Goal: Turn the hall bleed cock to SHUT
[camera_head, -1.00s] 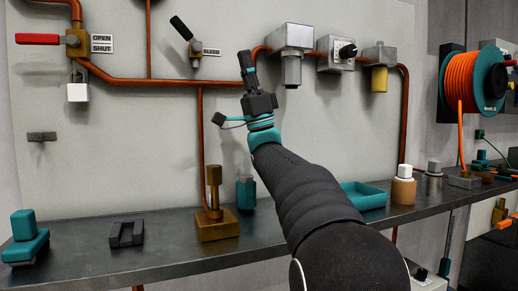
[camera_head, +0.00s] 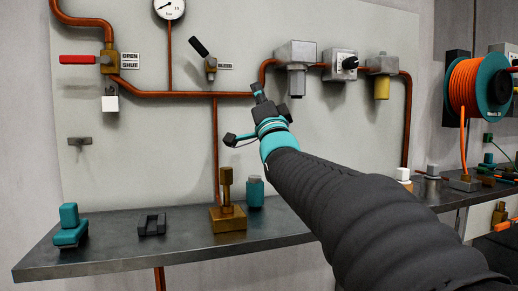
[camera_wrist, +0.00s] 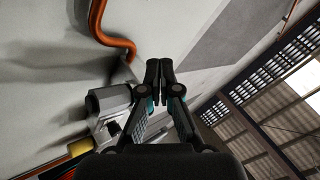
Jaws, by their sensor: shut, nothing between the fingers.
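The bleed cock (camera_head: 210,65) is a small brass-coloured fitting on the wall panel, with a black lever tilted up to the left. A small label (camera_head: 225,66) to its right seems to read BLEED. My gripper (camera_head: 257,92) is to the right of and below the cock in the head view, apart from its lever. Its fingers are shut and empty, pointing up; they also show closed together in the wrist view (camera_wrist: 160,65). The cock cannot be made out in the wrist view.
A red-handled valve (camera_head: 88,59) with OPEN and SHUT plates and a padlock (camera_head: 110,101) is at the left. Copper pipe (camera_head: 165,94) crosses the panel. A grey box (camera_head: 296,52) is right of my gripper. The bench (camera_head: 115,253) below holds several parts.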

